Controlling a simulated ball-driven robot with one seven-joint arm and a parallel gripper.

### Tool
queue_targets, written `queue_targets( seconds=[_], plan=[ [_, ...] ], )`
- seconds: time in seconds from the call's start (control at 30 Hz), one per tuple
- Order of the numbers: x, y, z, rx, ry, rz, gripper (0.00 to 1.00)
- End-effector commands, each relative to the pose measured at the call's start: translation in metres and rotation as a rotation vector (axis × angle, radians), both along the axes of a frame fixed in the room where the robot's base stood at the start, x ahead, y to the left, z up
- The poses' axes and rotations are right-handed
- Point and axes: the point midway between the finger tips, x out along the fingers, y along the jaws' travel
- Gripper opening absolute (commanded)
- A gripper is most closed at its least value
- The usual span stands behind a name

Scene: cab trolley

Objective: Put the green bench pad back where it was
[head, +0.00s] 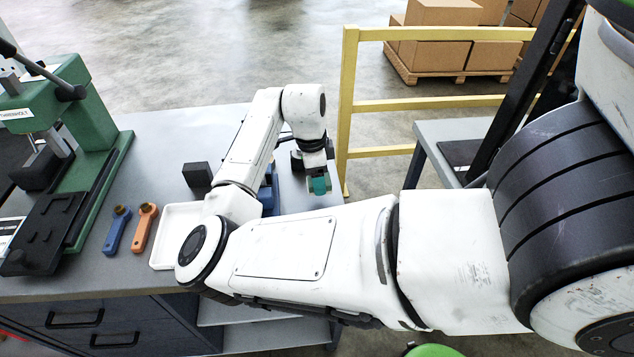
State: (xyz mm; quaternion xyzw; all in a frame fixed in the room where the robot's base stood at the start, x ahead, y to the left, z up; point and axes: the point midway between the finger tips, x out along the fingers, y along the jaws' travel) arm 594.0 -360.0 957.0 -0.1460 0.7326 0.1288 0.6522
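My arm reaches across the grey bench (155,125), and its wrist bends down near the bench's right end. My gripper (318,182) points down there, small and partly hidden by its own wrist. A small teal-green piece (320,186) shows at its tip. I cannot tell whether this is the green bench pad, something held or part of the fingers. No other flat green pad shows clearly; my arm hides part of the bench. Whether the gripper is open or shut does not show.
A green press (100,150), blue tool (117,230), orange tool (143,228), white tray (168,250) and black block (197,174) stand at left. A blue object (269,190) is partly behind my arm. A yellow rail (346,110) stands beyond the bench's right end.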

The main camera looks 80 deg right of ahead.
Motion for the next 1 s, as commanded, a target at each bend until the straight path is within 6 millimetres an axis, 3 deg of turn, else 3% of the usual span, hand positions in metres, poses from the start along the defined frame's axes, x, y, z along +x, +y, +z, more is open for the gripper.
queue_targets(
  seconds=[0.3,0.67,0.7,0.93,1.0],
  plan=[
    [0.002,-0.002,-0.033,0.002,0.001,0.001,0.34],
    [0.002,-0.002,-0.038,0.001,0.000,0.001,0.34],
    [0.002,-0.002,-0.038,0.001,0.000,0.001,0.65],
    [0.002,-0.002,-0.037,0.001,0.000,0.001,0.87],
    [0.002,-0.002,-0.037,0.001,0.000,0.001,0.89]
  ],
)
